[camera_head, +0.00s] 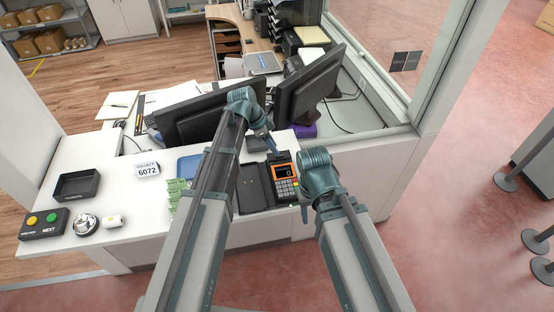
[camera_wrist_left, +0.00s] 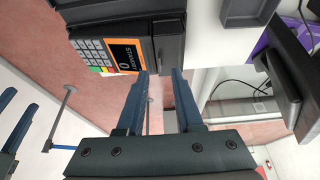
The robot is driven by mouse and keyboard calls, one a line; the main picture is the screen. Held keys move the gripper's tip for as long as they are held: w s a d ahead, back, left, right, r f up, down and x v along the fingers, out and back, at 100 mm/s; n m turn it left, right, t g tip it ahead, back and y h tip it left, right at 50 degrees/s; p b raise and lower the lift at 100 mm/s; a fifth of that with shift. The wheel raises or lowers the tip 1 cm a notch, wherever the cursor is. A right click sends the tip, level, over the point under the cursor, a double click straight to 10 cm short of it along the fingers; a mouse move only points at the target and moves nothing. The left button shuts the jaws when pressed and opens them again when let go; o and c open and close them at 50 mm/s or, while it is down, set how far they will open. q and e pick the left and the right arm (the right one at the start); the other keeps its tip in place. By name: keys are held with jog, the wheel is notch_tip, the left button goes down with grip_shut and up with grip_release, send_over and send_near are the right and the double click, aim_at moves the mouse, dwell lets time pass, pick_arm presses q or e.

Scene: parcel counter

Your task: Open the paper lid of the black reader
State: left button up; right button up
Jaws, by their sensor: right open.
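The black reader (camera_head: 287,183) stands at the counter's front edge, with an orange-framed screen and a keypad. It also shows in the left wrist view (camera_wrist_left: 93,48). Its black paper lid (camera_wrist_left: 168,42) is at the end beyond the screen and looks closed. My left gripper (camera_head: 271,151) is just above that end in the head view. In the left wrist view its two fingers (camera_wrist_left: 161,74) are apart with nothing held, their tips close to the lid's edge; contact cannot be told. My right gripper (camera_head: 305,204) is open beside the reader's right side, its fingers partly hidden by the arm.
A black folder-like tray (camera_head: 251,188) lies left of the reader. Two monitors (camera_head: 308,84) stand behind it. Green banknotes (camera_head: 176,190), a number sign (camera_head: 147,169), an empty black tray (camera_head: 77,184) and a bell (camera_head: 86,222) are farther left. The counter's edge is close.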

pick_arm(q)
jog(key=b+x, duration=0.2)
jog(key=x, duration=0.2)
jog(key=shift+b, duration=0.3)
pick_arm(e)
notch_tip(320, 180, down, 4)
jog(key=shift+r, duration=0.2)
pick_arm(q)
grip_shut()
dwell(0.7)
